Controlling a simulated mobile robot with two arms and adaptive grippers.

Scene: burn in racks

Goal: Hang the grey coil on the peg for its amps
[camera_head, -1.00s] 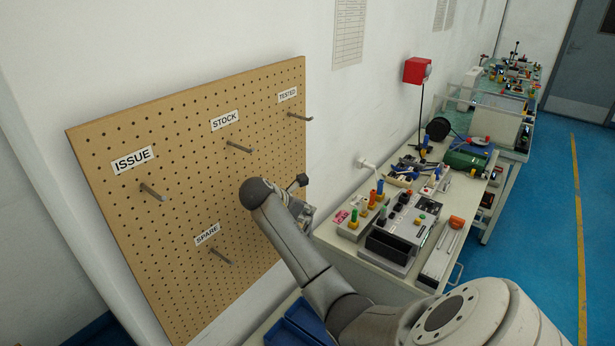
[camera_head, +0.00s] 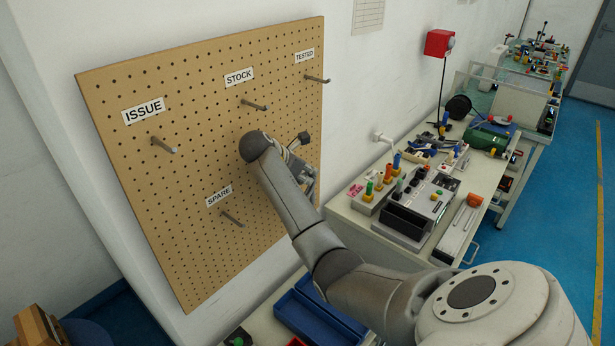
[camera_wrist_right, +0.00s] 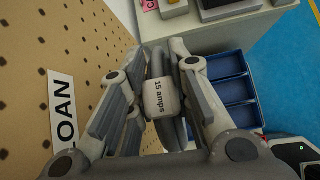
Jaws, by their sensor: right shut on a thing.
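My right gripper (camera_head: 303,160) is in front of the pegboard's right part, below the STOCK and TESTED pegs. In the right wrist view the gripper (camera_wrist_right: 160,85) is shut on the grey coil (camera_wrist_right: 156,66), whose white tag reads "15 amps". The coil is hidden by my arm in the head view. The pegboard (camera_head: 190,130) carries the ISSUE peg (camera_head: 164,146), STOCK peg (camera_head: 255,105), TESTED peg (camera_head: 317,79) and SPARE peg (camera_head: 232,219). A LOAN label (camera_wrist_right: 62,115) shows beside the gripper in the wrist view; its peg is not visible. My left gripper is out of view.
Blue bins (camera_head: 318,318) stand below the board; they also show in the wrist view (camera_wrist_right: 235,92). A bench (camera_head: 350,222) with test gear is to the right. A red box (camera_head: 438,43) is on the wall. The blue floor is clear at far right.

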